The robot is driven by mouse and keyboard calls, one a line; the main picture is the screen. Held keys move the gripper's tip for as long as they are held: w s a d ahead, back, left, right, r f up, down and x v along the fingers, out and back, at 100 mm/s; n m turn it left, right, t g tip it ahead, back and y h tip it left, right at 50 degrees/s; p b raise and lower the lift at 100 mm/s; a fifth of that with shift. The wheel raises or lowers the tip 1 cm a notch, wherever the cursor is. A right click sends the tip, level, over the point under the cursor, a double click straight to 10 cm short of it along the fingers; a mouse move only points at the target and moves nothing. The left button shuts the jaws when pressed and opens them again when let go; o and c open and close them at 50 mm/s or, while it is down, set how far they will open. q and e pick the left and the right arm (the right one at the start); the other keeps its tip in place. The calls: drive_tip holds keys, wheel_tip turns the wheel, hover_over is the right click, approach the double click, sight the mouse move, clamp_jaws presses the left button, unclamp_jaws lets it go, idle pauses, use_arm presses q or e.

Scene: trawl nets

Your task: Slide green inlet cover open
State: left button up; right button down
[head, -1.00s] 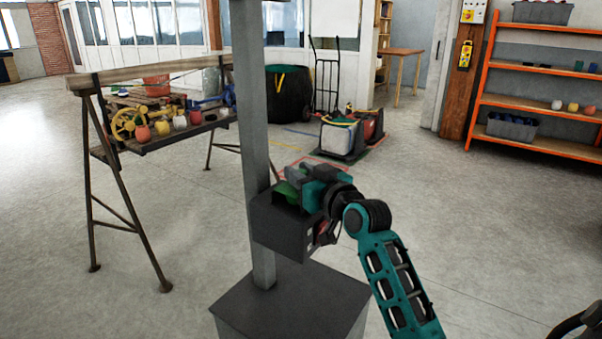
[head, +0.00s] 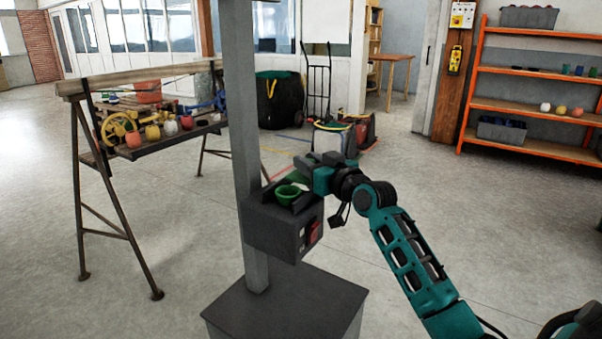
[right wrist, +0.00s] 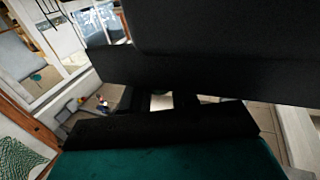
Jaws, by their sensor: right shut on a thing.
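A dark grey box (head: 270,228) is fixed to a grey post above a dark base. On its top, a round green inlet (head: 288,195) shows its open bowl. A strip of the green inlet cover (head: 297,177) shows behind the inlet, just below my right gripper (head: 307,163). That gripper is above the box's far right side, shut on the cover; the fingers hide the exact hold. In the right wrist view, the dark fingers (right wrist: 165,118) fill the middle and the held part is not clear. My left gripper is not in view.
A trestle table (head: 75,150) with coloured floats stands left, and an orange shelf (head: 530,107) stands far right.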

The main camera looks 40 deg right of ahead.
drive_tip(key=shift+d+r, duration=0.2)
drive_tip(key=shift+r, duration=0.1)
drive_tip(key=c, duration=0.9)
unclamp_jaws()
drive_tip(key=shift+w+f, duration=0.1)
drive_tip(key=shift+w, duration=0.05)
drive_tip(key=shift+c, duration=0.2)
drive_tip(key=shift+f, duration=0.1)
drive_tip(key=shift+s, duration=0.25)
drive_tip(key=s, duration=1.2)
drive_tip(key=shift+s, duration=0.3)
